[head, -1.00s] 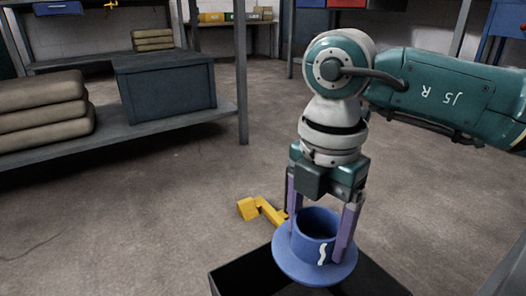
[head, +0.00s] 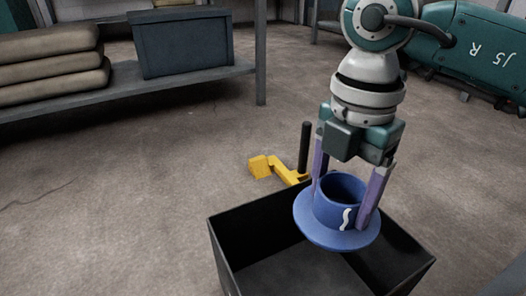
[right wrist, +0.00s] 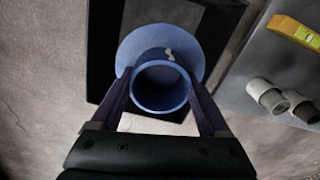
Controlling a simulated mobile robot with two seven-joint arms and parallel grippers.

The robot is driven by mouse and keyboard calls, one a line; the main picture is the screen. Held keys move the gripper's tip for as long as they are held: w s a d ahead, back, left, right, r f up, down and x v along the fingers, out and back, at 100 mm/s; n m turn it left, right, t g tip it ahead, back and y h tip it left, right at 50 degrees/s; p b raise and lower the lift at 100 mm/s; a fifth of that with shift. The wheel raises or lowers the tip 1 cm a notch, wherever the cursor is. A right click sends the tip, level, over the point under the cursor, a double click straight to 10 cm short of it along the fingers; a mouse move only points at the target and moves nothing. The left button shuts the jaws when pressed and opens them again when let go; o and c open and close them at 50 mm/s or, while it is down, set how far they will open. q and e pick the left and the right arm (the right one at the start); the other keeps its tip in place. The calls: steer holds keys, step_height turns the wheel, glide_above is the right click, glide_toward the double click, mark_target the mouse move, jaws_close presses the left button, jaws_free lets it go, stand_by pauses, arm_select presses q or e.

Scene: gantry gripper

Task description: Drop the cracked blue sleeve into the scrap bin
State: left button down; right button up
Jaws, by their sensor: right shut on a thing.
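The blue sleeve (head: 337,238) is a short tube with a wide round flange at its lower end and a white crack-like mark on its side. My right gripper (head: 343,208) is shut on the sleeve, its purple fingers on either side of the tube. The sleeve hangs upright above the black, open-topped scrap bin (head: 258,230), toward the bin's back right. It hides part of the bin's rim and inside. In the right wrist view, the sleeve (right wrist: 160,85) shows from above, with the dark bin (right wrist: 104,45) around and below it. My left gripper is out of view.
A yellow object (head: 279,169) with a dark upright post stands on the floor behind the bin. A shelf (head: 150,98) at left holds stacked sacks (head: 55,65) and a blue-grey box (head: 195,42). The right wrist view shows a grey surface (right wrist: 245,75) with grey cylinders and a yellow item.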

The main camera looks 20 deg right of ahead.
steer(key=shift+a, duration=0.1)
steer(key=o, duration=1.2)
steer(key=shift+o, duration=1.4)
steer(key=shift+r, duration=0.1)
step_height(320, 180, up, 10)
steer(key=p, duration=0.7)
steer(key=shift+p, duration=0.4)
